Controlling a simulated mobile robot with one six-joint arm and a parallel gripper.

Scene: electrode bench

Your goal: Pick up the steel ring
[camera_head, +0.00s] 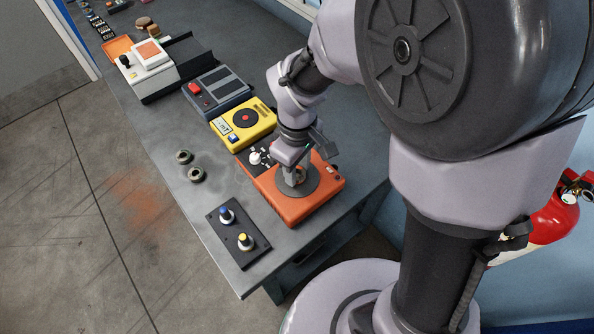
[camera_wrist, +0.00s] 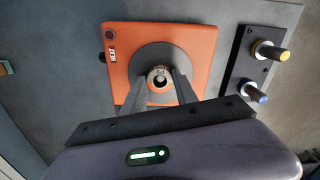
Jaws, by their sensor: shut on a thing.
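My gripper (camera_wrist: 160,88) points down over the round grey plate (camera_wrist: 190,57) on top of the orange device (camera_wrist: 124,38). Its two fingers are shut on a small steel ring (camera_wrist: 158,73) with a dark hole, near the middle of that plate. I cannot tell whether the ring touches the plate. In the head view, my gripper (camera_head: 293,178) stands over the orange device (camera_head: 300,208) near the bench's front end. Two more ring-shaped pieces, an upper one (camera_head: 184,156) and a lower one (camera_head: 196,174), lie on the bare bench to the left.
A black board (camera_head: 229,240) carries a blue-topped post (camera_head: 227,216) and a yellow-topped post (camera_head: 245,241) near the bench corner. A yellow device (camera_head: 262,118) and a grey device with a red part (camera_head: 220,85) stand behind.

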